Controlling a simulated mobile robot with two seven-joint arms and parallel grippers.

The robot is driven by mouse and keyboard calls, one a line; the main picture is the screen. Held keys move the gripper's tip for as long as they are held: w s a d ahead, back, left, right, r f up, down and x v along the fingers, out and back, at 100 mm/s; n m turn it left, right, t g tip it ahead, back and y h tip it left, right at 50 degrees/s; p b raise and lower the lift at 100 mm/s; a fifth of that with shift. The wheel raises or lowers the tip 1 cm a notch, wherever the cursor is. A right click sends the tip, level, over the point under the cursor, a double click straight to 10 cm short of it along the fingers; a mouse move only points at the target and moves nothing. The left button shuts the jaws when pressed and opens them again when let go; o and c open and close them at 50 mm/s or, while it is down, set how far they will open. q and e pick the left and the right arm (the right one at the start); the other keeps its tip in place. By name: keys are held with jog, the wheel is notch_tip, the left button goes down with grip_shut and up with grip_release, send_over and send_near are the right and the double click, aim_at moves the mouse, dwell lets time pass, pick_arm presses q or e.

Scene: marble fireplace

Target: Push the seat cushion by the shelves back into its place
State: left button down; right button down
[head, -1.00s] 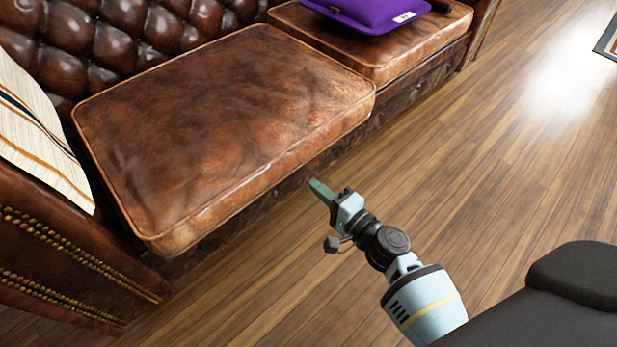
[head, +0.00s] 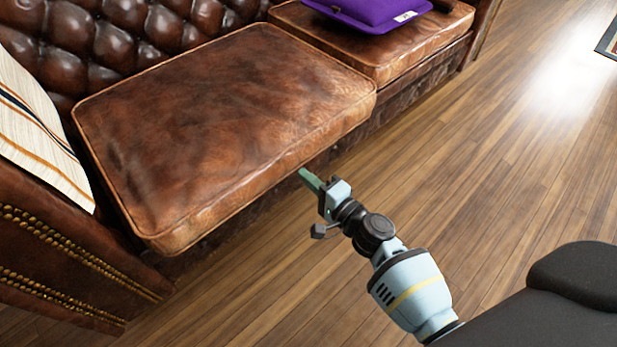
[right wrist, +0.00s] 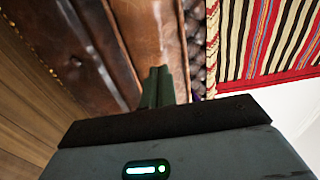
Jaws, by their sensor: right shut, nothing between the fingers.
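The brown leather seat cushion (head: 220,130) lies on the sofa in the head view. Its front edge juts out past the sofa base and past the neighbouring cushion (head: 400,45). My right gripper (head: 304,175) is shut and empty, with its green fingertips at the middle of the cushion's front edge. Whether they touch it I cannot tell. In the right wrist view the shut fingers (right wrist: 158,88) point at the cushion's front face (right wrist: 142,40). My left gripper is not in view.
A striped pillow (head: 35,130) leans at the sofa's left arm. A purple pillow (head: 370,12) lies on the neighbouring cushion. The tufted backrest (head: 100,45) stands behind. The wooden floor (head: 480,150) in front is clear. A striped red textile (right wrist: 270,40) shows in the right wrist view.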

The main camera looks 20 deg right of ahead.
aim_at(290, 164)
jog(key=shift+b+x, duration=0.7)
jog(key=shift+x, duration=1)
jog(key=shift+w, duration=0.1)
jog(key=shift+v, duration=1.75)
jog(key=b+v, duration=0.1)
jog(key=v, duration=1.3)
jog(key=shift+b, duration=0.4)
jog(key=shift+r, duration=0.15)
